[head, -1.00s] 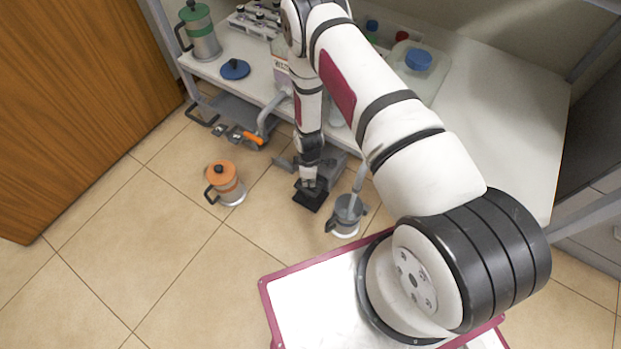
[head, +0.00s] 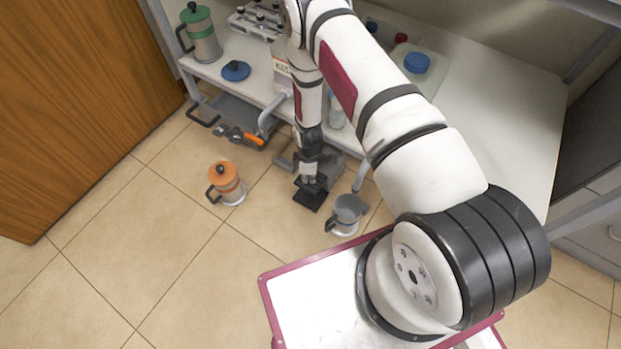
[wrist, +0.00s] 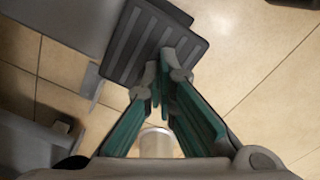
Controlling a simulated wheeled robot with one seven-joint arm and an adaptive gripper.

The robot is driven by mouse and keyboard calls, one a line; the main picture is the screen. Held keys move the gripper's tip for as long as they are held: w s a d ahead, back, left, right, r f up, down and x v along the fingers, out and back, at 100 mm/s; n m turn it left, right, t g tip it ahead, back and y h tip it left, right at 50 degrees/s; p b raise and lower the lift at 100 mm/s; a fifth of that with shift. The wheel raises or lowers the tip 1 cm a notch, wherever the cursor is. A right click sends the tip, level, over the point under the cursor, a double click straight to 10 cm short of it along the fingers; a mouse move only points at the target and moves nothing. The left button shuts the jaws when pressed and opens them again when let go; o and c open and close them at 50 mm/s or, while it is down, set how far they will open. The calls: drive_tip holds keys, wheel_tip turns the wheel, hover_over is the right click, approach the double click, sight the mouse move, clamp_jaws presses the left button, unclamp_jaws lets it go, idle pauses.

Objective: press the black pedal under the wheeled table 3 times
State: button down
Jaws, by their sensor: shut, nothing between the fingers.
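The black pedal (head: 309,199) lies low at the floor, under the front edge of the wheeled table (head: 490,110). In the wrist view the ribbed pedal (wrist: 142,45) fills the upper middle. My gripper (head: 311,180) points down right over the pedal. In the wrist view its fingertips (wrist: 166,68) are together, with nothing between them, and they overlap the pedal's lower right part. I cannot tell whether the tips touch the pedal. The arm hides part of the table front.
An orange-lidded pot (head: 227,183) stands on the floor left of the pedal, and a grey pot (head: 346,214) stands close to its right. A grey lower tray (head: 240,115) holds tools. Bottles and a green-lidded pot (head: 200,35) stand on the table.

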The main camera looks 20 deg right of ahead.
drive_tip(key=shift+r, duration=0.1)
wheel_tip(320, 180, up, 7)
drive_tip(key=p, duration=0.4)
drive_tip(key=shift+p, duration=0.3)
drive_tip(key=shift+s, duration=0.15)
idle(0.3)
